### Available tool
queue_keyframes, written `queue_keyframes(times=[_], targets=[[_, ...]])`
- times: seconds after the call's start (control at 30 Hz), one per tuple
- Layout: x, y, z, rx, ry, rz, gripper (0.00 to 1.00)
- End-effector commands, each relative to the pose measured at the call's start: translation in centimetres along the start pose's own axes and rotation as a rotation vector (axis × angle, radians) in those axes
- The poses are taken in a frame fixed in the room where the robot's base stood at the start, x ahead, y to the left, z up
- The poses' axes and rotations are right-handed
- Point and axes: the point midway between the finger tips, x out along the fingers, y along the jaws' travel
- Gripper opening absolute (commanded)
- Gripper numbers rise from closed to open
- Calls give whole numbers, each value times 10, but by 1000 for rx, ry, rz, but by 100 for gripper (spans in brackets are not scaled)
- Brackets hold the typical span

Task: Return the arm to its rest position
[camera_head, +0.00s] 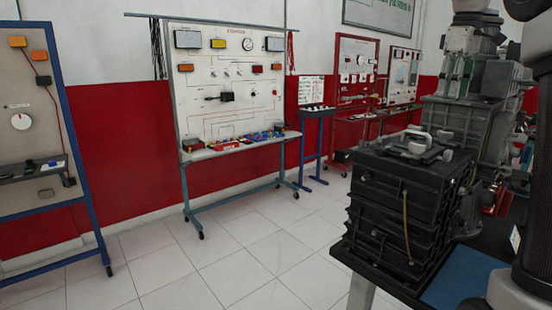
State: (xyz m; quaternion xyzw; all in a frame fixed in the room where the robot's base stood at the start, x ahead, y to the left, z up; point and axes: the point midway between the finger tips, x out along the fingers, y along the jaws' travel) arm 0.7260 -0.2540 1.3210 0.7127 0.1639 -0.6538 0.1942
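My gripper is not in view. Part of what looks like my own arm, a dark and silver rounded link (535,225), fills the right edge of the picture, close to the camera. The rest of the arm is outside the frame, so its full pose and what the gripper holds cannot be seen.
A black engine block (400,215) stands on a bench at the right, close to the arm link. Grey machinery (470,115) rises behind it. A white trainer board (228,85) and another board (30,115) stand along the red-and-white wall. The tiled floor (235,255) is clear.

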Motion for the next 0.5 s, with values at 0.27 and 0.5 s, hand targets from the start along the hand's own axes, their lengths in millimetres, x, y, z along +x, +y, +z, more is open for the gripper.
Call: queue_keyframes(times=[0.27,0.5], targets=[[41,-125,82,239,125,57,36],[123,-205,159,426,235,62,36]])
